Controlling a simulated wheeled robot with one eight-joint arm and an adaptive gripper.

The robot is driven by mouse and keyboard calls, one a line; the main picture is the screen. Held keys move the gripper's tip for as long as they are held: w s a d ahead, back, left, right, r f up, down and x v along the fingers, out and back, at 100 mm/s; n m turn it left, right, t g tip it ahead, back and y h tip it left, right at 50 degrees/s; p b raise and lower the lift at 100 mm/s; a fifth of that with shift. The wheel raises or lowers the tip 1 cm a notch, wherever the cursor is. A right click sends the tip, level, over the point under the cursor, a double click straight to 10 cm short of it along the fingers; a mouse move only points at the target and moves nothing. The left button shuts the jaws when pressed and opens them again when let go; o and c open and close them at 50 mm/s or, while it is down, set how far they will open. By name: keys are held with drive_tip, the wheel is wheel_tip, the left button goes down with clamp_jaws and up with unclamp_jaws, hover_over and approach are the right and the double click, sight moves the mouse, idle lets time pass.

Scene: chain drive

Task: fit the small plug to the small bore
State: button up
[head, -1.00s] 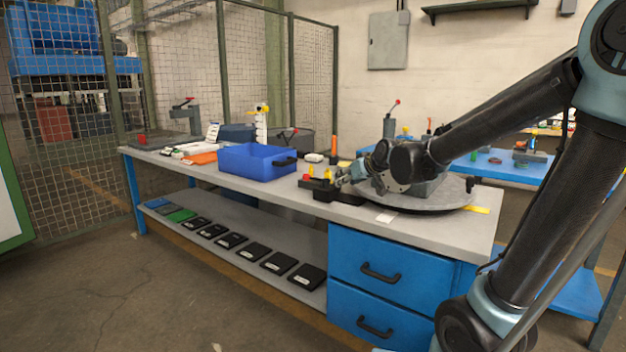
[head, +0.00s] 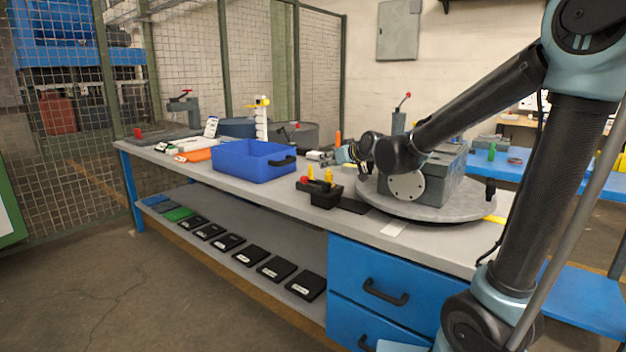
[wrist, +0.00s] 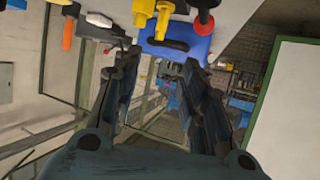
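The black holder (head: 320,196) stands on the bench with yellow plugs (head: 328,175) upright in it and a red knob (head: 304,180) at its left. I cannot tell which one is the small plug. Yellow plugs (wrist: 165,14) and a red-tipped piece (wrist: 204,18) also show at the top of the wrist view. My gripper (head: 328,161) is above and behind the holder. In the wrist view its two fingers (wrist: 157,62) are apart with nothing between them. The grey housing (head: 445,170) sits on the round turntable (head: 430,207), partly behind my arm. The small bore cannot be made out.
A blue bin (head: 250,162) stands left of the holder; it also shows beyond my fingers (wrist: 180,46). A white card (head: 394,229) lies at the bench's front edge. Bare bench top lies between bin and holder.

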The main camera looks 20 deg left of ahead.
sight(310, 166)
drive_tip(key=shift+x, duration=8.4)
drive_tip(key=shift+d, duration=0.1)
clamp_jaws()
